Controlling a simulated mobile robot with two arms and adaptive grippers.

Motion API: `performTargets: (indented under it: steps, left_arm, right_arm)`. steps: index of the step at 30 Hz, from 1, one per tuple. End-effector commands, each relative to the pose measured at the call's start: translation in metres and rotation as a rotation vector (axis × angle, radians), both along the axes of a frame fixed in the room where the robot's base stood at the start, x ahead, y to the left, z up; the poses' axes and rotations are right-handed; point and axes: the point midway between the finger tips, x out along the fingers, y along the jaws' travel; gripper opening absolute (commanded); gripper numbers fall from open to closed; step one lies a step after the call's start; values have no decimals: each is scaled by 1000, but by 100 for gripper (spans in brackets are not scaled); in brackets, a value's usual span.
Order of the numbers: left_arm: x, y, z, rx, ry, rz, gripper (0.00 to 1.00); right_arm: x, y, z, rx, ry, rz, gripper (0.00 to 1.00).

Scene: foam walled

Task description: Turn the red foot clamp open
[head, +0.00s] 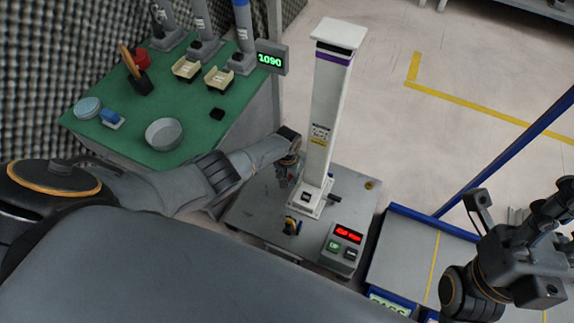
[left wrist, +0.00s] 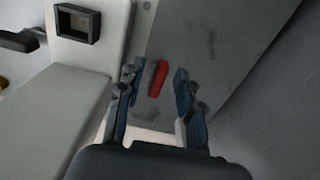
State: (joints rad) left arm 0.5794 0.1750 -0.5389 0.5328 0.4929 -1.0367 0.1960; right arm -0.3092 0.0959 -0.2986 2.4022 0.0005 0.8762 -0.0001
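The red foot clamp (left wrist: 158,78) is a short red lever on a grey metal plate (left wrist: 205,50), beside the white foot of the column. In the left wrist view it lies between the two fingertips of my left gripper (left wrist: 156,92), which are spread apart, with a gap to the lever on each side. I cannot tell whether they touch it. In the head view my left gripper (head: 287,178) is low at the left of the white column (head: 322,115), and the red clamp is hidden or too small to make out. My right gripper (head: 545,215) is at the far right, its fingers unclear.
A control box (head: 342,248) with a red display stands at the plate's front right. A black-and-yellow part (head: 292,226) sits on the plate. A green table (head: 195,120) with bowls and trays is at the left. A blue-edged platform (head: 405,255) is at the right.

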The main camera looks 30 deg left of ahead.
Motion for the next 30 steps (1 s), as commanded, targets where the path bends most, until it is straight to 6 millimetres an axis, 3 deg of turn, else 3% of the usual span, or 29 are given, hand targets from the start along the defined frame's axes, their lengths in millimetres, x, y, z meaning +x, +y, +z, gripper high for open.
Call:
performTargets:
  steps: [8,24,30]
  left_arm:
    - [0,1,22,1,-2,-2,36]
    - [0,1,106,1,-2,0,36]
    - [-1,0,117,1,0,1,36]
  right_arm:
    - [0,0,1,0,-3,1,40]
    - [-1,0,1,0,-4,1,40]
    - [-1,0,1,0,-4,1,40]
